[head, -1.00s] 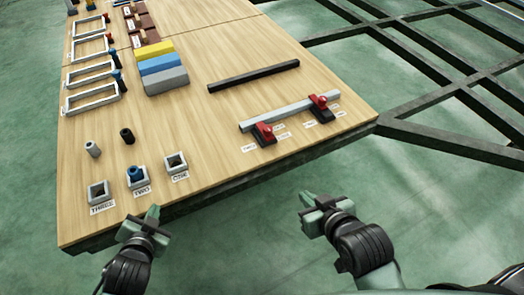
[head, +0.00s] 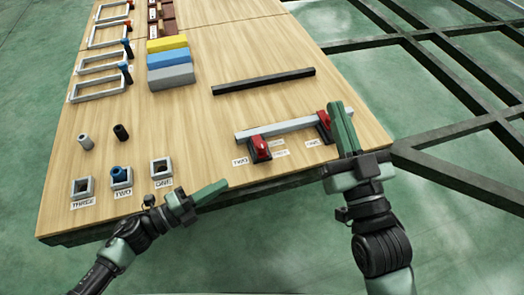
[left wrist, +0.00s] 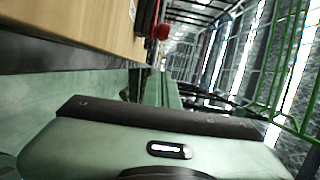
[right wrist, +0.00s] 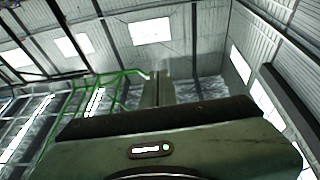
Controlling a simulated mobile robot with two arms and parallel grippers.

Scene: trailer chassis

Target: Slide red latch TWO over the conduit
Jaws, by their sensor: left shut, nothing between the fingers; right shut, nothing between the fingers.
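The grey conduit bar (head: 285,128) lies near the front right of the wooden board. The left red latch (head: 260,148), on a black base, sits at its near left side; the label beside it appears to read TWO. A second red latch (head: 324,122) sits by its right end, partly hidden by my right gripper. My left gripper (head: 225,186) is shut and empty at the board's front edge, left of and nearer than the left latch. My right gripper (head: 338,106) is shut and empty, its fingers pointing up beside the right latch. A red part (left wrist: 161,31) shows in the left wrist view.
A black bar (head: 264,81) lies behind the conduit. Square sockets, one being the rightmost socket (head: 161,171), stand at the front left. Coloured blocks (head: 170,62) and grey frames (head: 98,89) are farther back. Dark chassis beams (head: 455,170) run off to the right.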

